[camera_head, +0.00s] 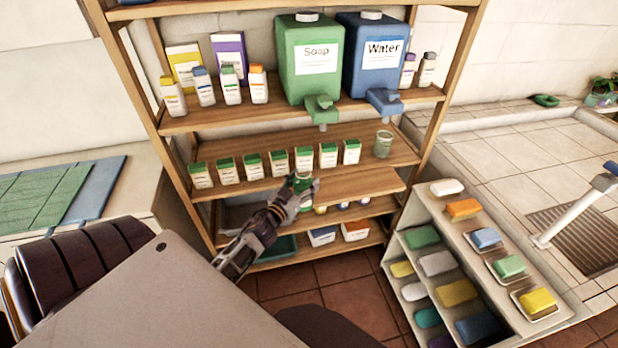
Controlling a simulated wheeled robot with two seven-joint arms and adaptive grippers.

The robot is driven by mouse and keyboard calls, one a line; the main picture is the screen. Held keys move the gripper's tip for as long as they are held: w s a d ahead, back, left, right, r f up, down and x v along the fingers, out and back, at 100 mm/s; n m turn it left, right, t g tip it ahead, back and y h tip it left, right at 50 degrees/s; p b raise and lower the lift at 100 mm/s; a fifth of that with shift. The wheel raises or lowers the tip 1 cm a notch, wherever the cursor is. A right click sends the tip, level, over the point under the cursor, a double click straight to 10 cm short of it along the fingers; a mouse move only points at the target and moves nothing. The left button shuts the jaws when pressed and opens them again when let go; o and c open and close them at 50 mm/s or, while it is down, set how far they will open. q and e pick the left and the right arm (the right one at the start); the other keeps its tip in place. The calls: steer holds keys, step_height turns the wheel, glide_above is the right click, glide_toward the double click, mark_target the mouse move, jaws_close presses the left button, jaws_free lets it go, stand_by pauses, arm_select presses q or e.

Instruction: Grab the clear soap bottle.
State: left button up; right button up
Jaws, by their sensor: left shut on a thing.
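My left gripper (301,187) reaches in from the lower left to the front of the wooden shelf unit. It is shut on a small clear, green-tinted soap bottle (305,179), which is held upright in front of the middle shelves. The fingers and wrist hide much of the bottle. A clear green-tinted cup-like container (384,143) stands apart on the right end of the middle shelf. My right gripper is not in view.
A green Soap dispenser (310,62) and a blue Water dispenser (374,55) stand on the upper shelf. Several green-capped boxes (252,166) line the middle shelf behind my gripper. A low rack (398,262) of coloured soaps stands at right, beside the tiled basin counter.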

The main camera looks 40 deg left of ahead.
mark_target(298, 189)
arm_select(q)
steer(key=s, duration=0.4)
steer(key=shift+s+d, duration=0.15)
steer(key=shift+d, duration=0.05)
steer(key=shift+s+r+b, duration=0.1)
steer(key=shift+s+b, duration=0.2)
steer(key=shift+s, duration=0.3)
steer(key=shift+w, duration=0.15)
